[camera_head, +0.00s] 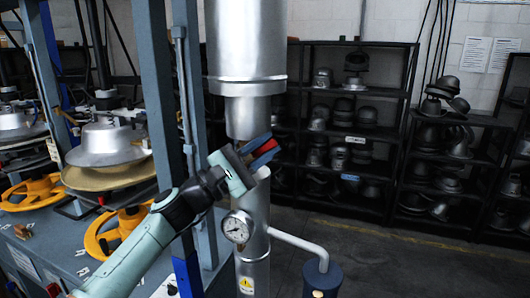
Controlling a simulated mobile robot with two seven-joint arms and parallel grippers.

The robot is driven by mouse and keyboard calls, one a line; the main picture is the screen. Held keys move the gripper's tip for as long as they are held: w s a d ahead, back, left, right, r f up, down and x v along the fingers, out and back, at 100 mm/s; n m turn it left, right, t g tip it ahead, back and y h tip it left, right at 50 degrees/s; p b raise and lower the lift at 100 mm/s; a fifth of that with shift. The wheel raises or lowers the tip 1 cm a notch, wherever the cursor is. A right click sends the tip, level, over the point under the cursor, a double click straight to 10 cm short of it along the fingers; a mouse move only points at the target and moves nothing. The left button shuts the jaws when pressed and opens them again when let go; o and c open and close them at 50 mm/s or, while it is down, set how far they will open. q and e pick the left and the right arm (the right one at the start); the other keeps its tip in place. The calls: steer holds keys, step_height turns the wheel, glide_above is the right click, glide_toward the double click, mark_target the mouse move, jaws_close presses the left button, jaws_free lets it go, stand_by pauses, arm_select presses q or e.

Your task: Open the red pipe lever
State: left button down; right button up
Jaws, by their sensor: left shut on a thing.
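The red pipe lever (266,147) shows as a small strip of red in front of the silver vertical pipe (257,197). My left arm comes in from the lower left, and its gripper (262,152) is shut on the lever at the pipe. The fingers hide most of the lever, so its exact angle and its joint with the pipe cannot be told. My right gripper is not in view.
A round pressure gauge (237,227) sits on the pipe below the gripper. A white side pipe (298,242) runs to a dark blue cylinder (322,280). A blue press frame (157,90) with yellow wheels (32,191) stands left. Black shelves (394,149) hold metal hat forms behind.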

arm_select(q)
steer(key=c, duration=1)
jaws_free()
steer(key=shift+c, duration=0.2)
steer(key=b+v, duration=0.6)
steer(key=v, duration=0.7)
steer(key=shift+a+b, duration=0.2)
steer(key=shift+b, duration=0.15)
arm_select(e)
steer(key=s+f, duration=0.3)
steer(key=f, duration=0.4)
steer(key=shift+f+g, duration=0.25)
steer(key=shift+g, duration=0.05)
arm_select(q)
steer(key=shift+f, duration=0.1)
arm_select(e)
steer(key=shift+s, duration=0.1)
